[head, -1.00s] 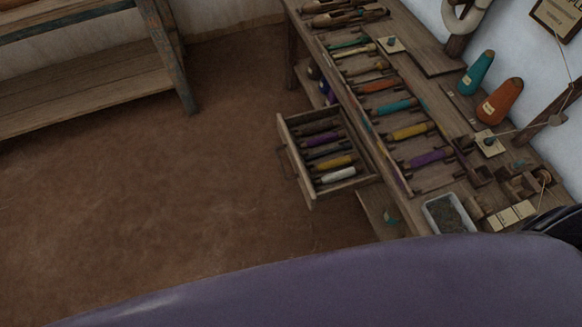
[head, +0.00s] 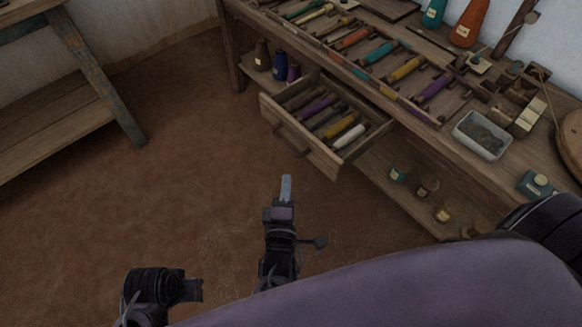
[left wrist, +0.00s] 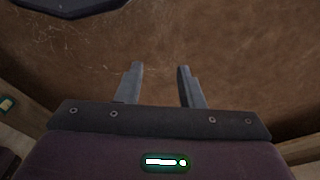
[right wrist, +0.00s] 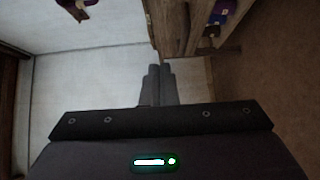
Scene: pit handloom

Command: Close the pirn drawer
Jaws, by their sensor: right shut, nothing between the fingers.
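The pirn drawer (head: 318,158) stands pulled out from the long wooden bench in the head view, with a bar handle (head: 290,149) on its front. Several pirns lie in it, among them a white one (head: 349,136) and a purple one (head: 318,107). My right gripper (head: 286,188) is in front of the drawer front, just below the handle in the picture, apart from it. In the right wrist view its fingers (right wrist: 160,72) are together and empty. My left gripper (left wrist: 160,76) is open and empty above the bare floor in the left wrist view.
The bench top (head: 440,122) holds rows of coloured pirns, a grey tray (head: 481,136) and cones. A lower shelf (head: 375,160) carries small jars. Another wooden bench (head: 60,125) stands at the left. The brown floor (head: 190,170) between is clear.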

